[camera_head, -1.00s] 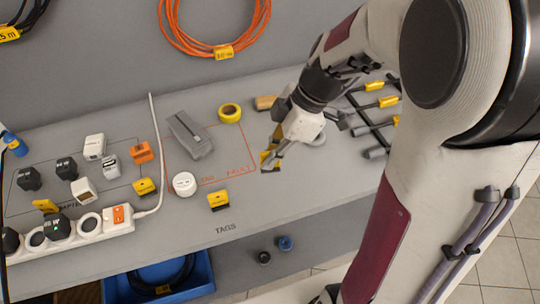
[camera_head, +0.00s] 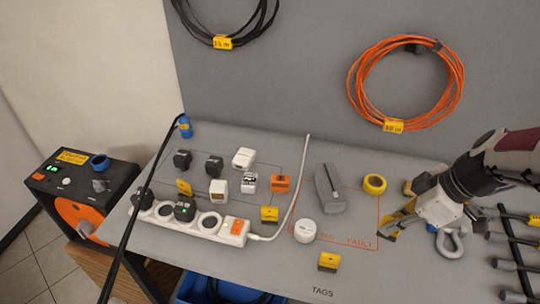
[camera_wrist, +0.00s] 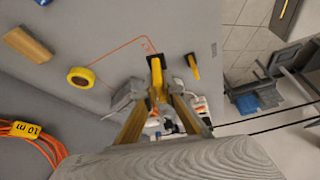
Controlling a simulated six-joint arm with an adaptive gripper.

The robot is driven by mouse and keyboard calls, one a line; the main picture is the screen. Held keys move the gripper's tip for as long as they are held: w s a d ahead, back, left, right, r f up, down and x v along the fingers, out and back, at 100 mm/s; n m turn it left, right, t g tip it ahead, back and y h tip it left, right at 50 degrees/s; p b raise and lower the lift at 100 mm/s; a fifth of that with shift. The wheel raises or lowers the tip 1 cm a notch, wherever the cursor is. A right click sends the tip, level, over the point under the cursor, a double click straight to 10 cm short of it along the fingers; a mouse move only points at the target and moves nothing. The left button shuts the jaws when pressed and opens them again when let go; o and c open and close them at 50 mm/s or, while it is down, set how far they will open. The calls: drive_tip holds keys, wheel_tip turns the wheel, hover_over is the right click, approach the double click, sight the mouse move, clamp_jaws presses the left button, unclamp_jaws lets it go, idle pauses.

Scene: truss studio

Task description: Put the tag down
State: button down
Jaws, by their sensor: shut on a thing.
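My gripper (camera_head: 398,222) is shut on a yellow-and-black tag (camera_head: 387,236), at the right edge of the orange FAULT outline (camera_head: 379,215) on the grey bench. In the wrist view the held tag (camera_wrist: 157,75) sits between the fingertips of my gripper (camera_wrist: 160,92). I cannot tell whether it touches the bench. A second yellow-and-black tag (camera_head: 329,261) lies in front of the outline, above the printed word TAGS; it also shows in the wrist view (camera_wrist: 193,66).
A grey tool (camera_head: 330,188), a yellow tape roll (camera_head: 374,184) and a round white puck (camera_head: 305,231) are around the outline. Several plugs and adapters and a white power strip (camera_head: 208,220) are to the left. A grey shackle (camera_head: 450,242) is right of my gripper.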

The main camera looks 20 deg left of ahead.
drive_tip(key=w+a+m, duration=0.2)
drive_tip(key=w+a, duration=0.7)
drive_tip(key=w, duration=0.3)
drive_tip(key=m+t+h, duration=0.1)
drive_tip(key=m+t, duration=0.1)
drive_tip(key=m, duration=0.2)
hover_over(238, 158)
drive_tip(key=s+d, duration=0.1)
drive_tip(key=shift+s+d+f, duration=0.15)
drive_tip(key=shift+f, duration=0.8)
drive_tip(key=shift+f, duration=0.1)
drive_tip(key=shift+f, duration=2.4)
drive_tip(key=shift+f, duration=0.15)
drive_tip(key=c, duration=2.2)
unclamp_jaws()
